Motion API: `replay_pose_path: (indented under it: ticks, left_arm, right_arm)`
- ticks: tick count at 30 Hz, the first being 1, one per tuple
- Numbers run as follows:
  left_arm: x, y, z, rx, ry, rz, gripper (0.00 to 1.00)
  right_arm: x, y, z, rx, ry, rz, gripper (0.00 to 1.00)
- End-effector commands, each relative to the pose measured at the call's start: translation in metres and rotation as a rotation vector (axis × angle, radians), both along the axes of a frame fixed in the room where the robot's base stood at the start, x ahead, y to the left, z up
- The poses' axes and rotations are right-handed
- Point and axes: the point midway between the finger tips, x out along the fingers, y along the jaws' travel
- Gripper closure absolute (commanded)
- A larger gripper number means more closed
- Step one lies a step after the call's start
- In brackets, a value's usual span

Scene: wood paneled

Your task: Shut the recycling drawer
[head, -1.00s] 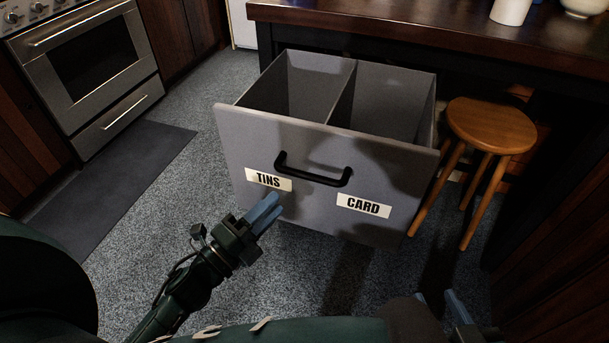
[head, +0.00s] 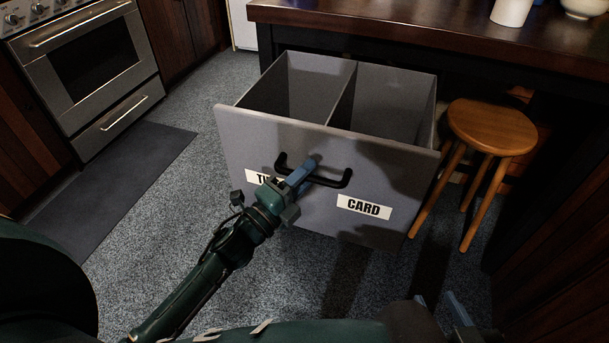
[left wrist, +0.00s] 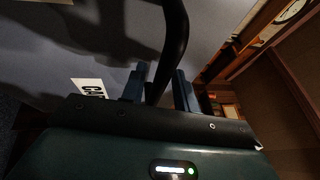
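The grey recycling drawer (head: 235,140) stands pulled out from under the counter in the head view. Its two compartments look empty. Its front has a black bar handle (head: 335,182) and labels "TINS", partly hidden by my gripper, and "CARD" (head: 364,207). My left gripper (head: 300,172) is at the left half of the handle. In the left wrist view the handle (left wrist: 177,40) passes between the two fingers of the left gripper (left wrist: 158,88), with a gap beside it. My right gripper (head: 440,304) is low at the bottom edge, fingers apart, empty, away from the drawer.
A wooden stool (head: 491,128) stands close to the drawer's right side. The dark counter (head: 420,35) is behind and above, with a white cup (head: 511,11) on it. An oven (head: 95,65) and dark mat (head: 120,170) are at left. Floor left of the drawer is clear.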

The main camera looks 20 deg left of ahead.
Motion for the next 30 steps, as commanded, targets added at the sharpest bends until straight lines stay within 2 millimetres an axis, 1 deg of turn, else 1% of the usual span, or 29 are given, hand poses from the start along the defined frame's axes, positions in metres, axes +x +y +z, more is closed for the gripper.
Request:
replay_pose_path:
  ticks: [1, 9, 11, 24, 30]
  left_arm:
    - [0.000, 0.000, 0.000, 0.000, 0.000, 0.000, 0.74]
    - [0.000, 0.000, 0.000, 0.000, 0.000, 0.000, 0.96]
    - [0.000, 0.000, 0.000, 0.000, 0.000, 0.000, 1.00]
    - [0.000, 0.000, 0.000, 0.000, 0.000, 0.000, 1.00]
    - [0.010, 0.000, 0.000, 0.001, -0.003, 0.000, 1.00]
  right_arm:
    - [0.000, 0.000, 0.000, 0.000, 0.000, 0.000, 0.64]
    - [0.000, 0.000, 0.000, 0.000, -0.001, 0.000, 0.64]
    - [0.000, 0.000, 0.000, 0.000, -0.001, 0.000, 0.64]
    - [0.000, 0.000, 0.000, 0.001, -0.002, 0.001, 0.64]
    - [0.000, 0.000, -0.002, -0.001, -0.001, 0.002, 0.64]
